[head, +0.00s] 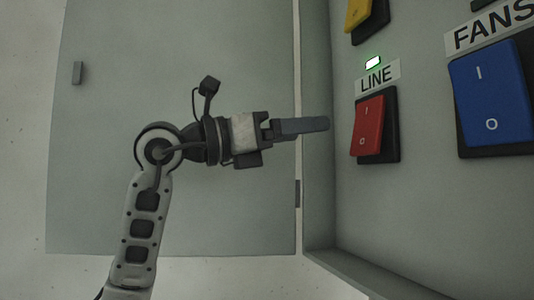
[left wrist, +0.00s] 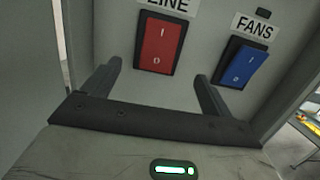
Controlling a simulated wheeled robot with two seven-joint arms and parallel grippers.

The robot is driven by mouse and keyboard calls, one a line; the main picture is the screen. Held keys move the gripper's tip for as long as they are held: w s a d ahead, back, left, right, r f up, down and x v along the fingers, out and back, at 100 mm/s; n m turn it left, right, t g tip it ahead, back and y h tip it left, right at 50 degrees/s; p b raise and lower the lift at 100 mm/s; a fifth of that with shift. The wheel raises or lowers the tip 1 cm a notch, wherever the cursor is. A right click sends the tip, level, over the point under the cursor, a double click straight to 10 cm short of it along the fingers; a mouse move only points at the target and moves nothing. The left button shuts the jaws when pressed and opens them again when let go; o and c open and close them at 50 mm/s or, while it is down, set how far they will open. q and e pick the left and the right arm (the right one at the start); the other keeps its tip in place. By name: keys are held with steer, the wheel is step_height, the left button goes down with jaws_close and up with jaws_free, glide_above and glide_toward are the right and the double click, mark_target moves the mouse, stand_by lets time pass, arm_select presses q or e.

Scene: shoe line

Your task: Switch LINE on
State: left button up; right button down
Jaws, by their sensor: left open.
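The LINE switch (head: 368,125) is a red rocker marked I and O in a black frame, on the grey panel under a LINE label (head: 377,77). A small lamp (head: 373,62) above the label glows green. The red rocker also shows in the left wrist view (left wrist: 162,46), ahead of the fingers. My left gripper (head: 328,124) is just left of the switch in the head view, with a small gap to it. In the left wrist view its two fingers (left wrist: 158,88) stand apart with nothing between them. My right gripper does not show.
A blue FANS rocker (head: 492,95) sits to the right of LINE; in the left wrist view it (left wrist: 240,66) is near the right finger. A yellow rocker (head: 358,13) is above LINE. The open cabinet door (head: 100,150) is behind my left arm.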

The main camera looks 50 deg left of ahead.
arm_select(q)
steer(key=b+v, duration=0.1)
steer(key=v, duration=0.3)
steer(key=shift+s+a, duration=0.15)
steer(key=shift+s, duration=0.1)
stand_by(0.3)
